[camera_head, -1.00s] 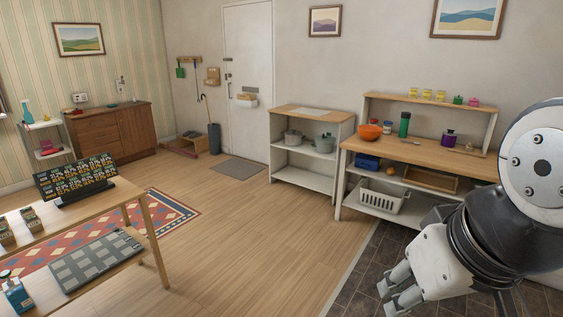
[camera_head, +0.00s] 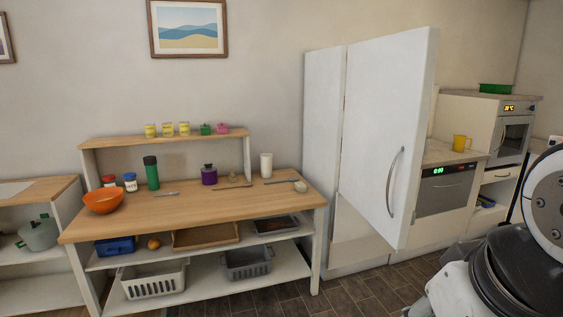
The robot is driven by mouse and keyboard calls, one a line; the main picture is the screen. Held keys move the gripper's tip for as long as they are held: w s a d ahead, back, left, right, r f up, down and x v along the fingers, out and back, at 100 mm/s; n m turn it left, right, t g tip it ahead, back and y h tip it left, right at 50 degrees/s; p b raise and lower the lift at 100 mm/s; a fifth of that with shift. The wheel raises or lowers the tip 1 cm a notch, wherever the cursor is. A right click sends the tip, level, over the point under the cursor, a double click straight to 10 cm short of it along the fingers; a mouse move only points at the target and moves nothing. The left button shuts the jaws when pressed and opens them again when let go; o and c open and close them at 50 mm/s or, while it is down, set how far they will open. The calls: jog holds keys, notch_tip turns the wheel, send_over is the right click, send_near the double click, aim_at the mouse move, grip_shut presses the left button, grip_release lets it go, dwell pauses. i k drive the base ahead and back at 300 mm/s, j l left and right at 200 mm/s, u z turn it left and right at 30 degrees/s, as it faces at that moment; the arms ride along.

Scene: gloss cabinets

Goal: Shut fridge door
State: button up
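The tall white fridge (camera_head: 323,150) stands right of the wooden shelf unit, against the wall. Its upper door (camera_head: 380,130) is open, with its right edge swung out towards me. A curved metal handle (camera_head: 394,182) is on the door's outer face near that edge. A lower white panel (camera_head: 358,243) shows beneath the door. The fridge's inside is hidden. My gripper (camera_head: 418,309) is at the bottom right, low and apart from the door. Its fingers are mostly cut off by the picture's lower edge, so I cannot tell their opening.
A wooden shelf unit (camera_head: 250,197) with jars, an orange bowl (camera_head: 103,201) and baskets stands left of the fridge. To the right are a counter with a yellow mug (camera_head: 461,143) and a built-in oven (camera_head: 446,188). Dark tiled floor (camera_head: 345,296) is clear before the fridge.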

aim_at(389, 80)
jog(key=i+j+z, duration=0.45)
jog(key=i+z, duration=0.15)
jog(key=i+j+z, duration=0.15)
jog(key=i, duration=0.55)
